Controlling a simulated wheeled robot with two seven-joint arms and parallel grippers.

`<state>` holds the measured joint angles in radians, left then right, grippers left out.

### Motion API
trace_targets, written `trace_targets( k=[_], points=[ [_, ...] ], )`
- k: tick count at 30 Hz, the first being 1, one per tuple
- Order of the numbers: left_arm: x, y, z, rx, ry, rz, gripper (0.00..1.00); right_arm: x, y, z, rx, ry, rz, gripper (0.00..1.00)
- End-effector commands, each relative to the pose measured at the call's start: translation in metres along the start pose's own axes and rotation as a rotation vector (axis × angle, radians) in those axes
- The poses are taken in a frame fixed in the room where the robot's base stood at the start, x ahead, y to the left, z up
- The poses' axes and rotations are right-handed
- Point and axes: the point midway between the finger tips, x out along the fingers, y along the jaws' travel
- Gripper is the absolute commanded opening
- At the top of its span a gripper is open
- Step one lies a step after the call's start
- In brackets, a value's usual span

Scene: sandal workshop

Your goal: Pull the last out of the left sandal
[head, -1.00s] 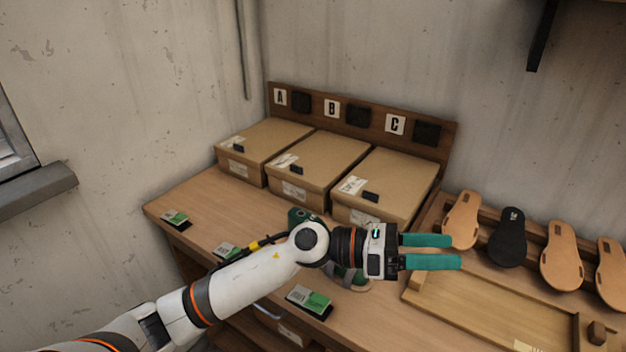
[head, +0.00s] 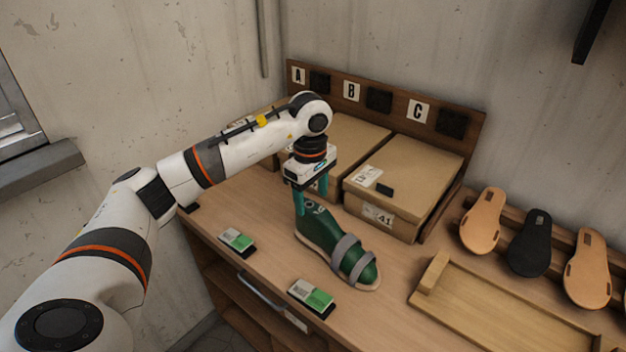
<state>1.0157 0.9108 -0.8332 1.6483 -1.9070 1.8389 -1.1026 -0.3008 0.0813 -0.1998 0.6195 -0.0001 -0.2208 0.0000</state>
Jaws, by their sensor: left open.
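The left sandal (head: 343,250), with grey straps and a tan sole, lies on the bench with its toe toward the lower right. The dark green last (head: 317,225) sits inside it, its heel end toward the upper left. My left gripper (head: 311,203) points down over the heel end of the last. Its two teal fingers are apart, one at the left of the last's top and the other partly behind it. I cannot tell whether they touch the last. My right gripper is not in view.
Cardboard boxes (head: 408,184) stand behind the sandal under signs A, B and C. Green-and-white cards (head: 313,297) lie along the front edge. A wooden tray (head: 433,272) is at the right, with insoles (head: 483,222) on a rack behind it.

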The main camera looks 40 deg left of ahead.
Motion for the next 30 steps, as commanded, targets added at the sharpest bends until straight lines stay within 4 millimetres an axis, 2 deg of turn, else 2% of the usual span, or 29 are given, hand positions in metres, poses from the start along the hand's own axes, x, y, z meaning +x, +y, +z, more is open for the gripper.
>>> trace_targets(
  k=[6,12,18,26,30],
  points=[
    [0.042,0.001,-0.001,0.0,0.003,0.004,0.62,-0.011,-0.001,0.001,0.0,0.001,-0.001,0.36],
    [0.07,0.0,-0.001,0.0,0.003,0.001,0.62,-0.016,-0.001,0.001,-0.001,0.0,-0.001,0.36],
    [0.082,0.0,-0.001,0.0,0.003,0.0,0.62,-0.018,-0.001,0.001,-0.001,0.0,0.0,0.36],
    [0.083,0.0,-0.001,0.0,0.003,-0.001,0.62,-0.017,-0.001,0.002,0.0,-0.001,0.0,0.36],
    [0.082,0.0,-0.001,0.0,0.003,-0.001,0.39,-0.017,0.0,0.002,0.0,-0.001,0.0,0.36]
  ],
)
